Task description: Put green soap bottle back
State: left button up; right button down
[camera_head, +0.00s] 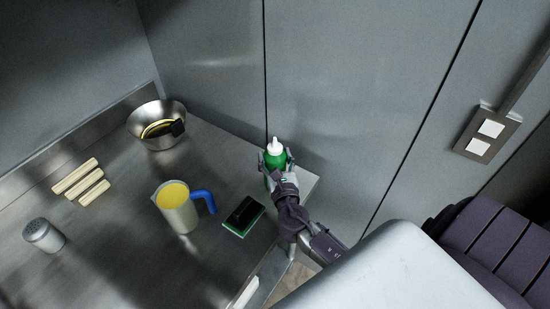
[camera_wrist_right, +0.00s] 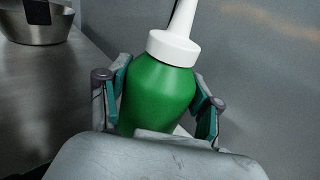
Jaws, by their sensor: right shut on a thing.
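The green soap bottle (camera_head: 274,160) with a white nozzle is upright at the right end of the steel counter, close to the back wall panel. My right gripper (camera_head: 275,166) is shut on it, with a finger on each side of its body. In the right wrist view the green soap bottle (camera_wrist_right: 160,93) stands between the two fingers of my right gripper (camera_wrist_right: 158,105), tilted a little in the picture. Its base is hidden by the gripper, so I cannot tell whether it touches the counter. My left gripper is not in view.
A green-and-black sponge (camera_head: 244,215) lies left of my right gripper. A jug (camera_head: 180,212) with yellow contents and a blue handle stands beside it. A steel bowl (camera_head: 150,112), pale sticks (camera_head: 80,180) and a shaker (camera_head: 43,235) are farther left. Wall switches (camera_head: 485,137) are at right.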

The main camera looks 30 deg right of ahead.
jog(key=shift+r, duration=0.1)
jog(key=shift+c, duration=1.1)
grip_release()
jog(key=shift+r, duration=0.15)
jog(key=b+v, duration=0.3)
jog(key=v, duration=0.9)
